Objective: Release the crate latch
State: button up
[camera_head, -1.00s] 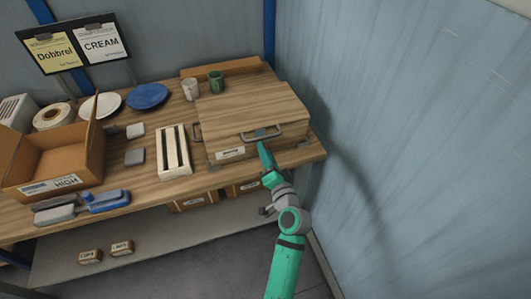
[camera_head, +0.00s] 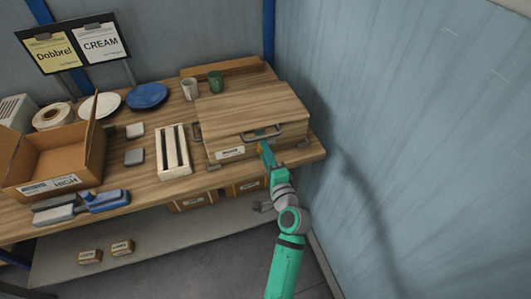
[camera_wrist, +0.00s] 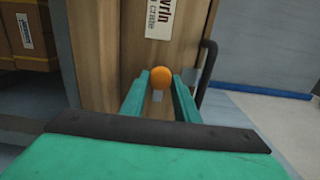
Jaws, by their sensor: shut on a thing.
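The wooden crate (camera_head: 250,105) stands closed at the right end of the workbench, with a dark handle (camera_head: 262,134) and a white label (camera_head: 230,152) on its front side. In the wrist view, a round orange knob (camera_wrist: 160,77) sits at the crate's front face (camera_wrist: 118,85), below the label (camera_wrist: 166,18). My gripper (camera_head: 265,147) is at the crate's front, just below the handle. In the wrist view my green fingers (camera_wrist: 159,92) are on both sides of the orange knob and shut on it. The latch parts behind the knob are mostly hidden.
A slatted wooden rack (camera_head: 173,152) stands left of the crate, and a white cup (camera_head: 190,89) and green cup (camera_head: 216,82) behind it. An open cardboard box (camera_head: 60,160) is at the left. The blue wall (camera_head: 410,130) is close on the right.

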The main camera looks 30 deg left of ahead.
jog(key=shift+c, duration=0.2)
jog(key=o, duration=1.1)
jog(key=shift+c, duration=0.2)
jog(key=v, duration=1.1)
